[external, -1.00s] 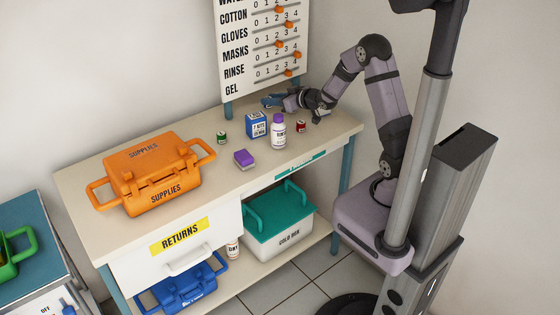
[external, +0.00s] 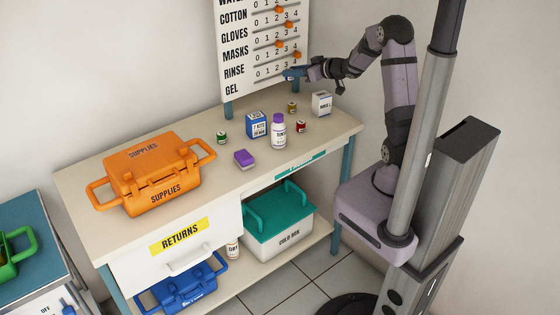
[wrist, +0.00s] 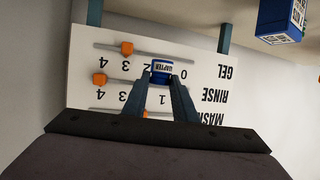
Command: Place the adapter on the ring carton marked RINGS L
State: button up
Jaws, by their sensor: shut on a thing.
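The adapter (wrist: 162,66) is a small blue piece with a white label, partly readable as "DAPTER". In the wrist view it sits between the fingertips of my gripper (wrist: 160,82), which is shut on it. In the external view my gripper (external: 294,74) is raised above the back of the table, in front of the white board. The adapter is hard to tell from the blue fingers there. A small white carton (external: 321,104) stands on the table's back right, below and right of my gripper. Its small dark print seems to read RINGS L.
A blue carton (external: 256,124), a white bottle with a purple cap (external: 278,133), a red jar (external: 301,126), a brown jar (external: 292,107), a green jar (external: 222,137) and a purple block (external: 244,159) stand nearby. The slider board (external: 240,60) rises behind. An orange case (external: 150,175) is left.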

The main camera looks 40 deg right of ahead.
notch_tip(320, 180, up, 4)
jog(key=p, duration=0.4)
send_over(329, 92)
jog(key=shift+a+f+b, duration=0.15)
jog(key=shift+f+b, duration=0.25)
jog(key=shift+f, duration=4.5)
jog(key=shift+f, duration=0.1)
jog(key=o, duration=1)
jog(key=shift+o, duration=0.2)
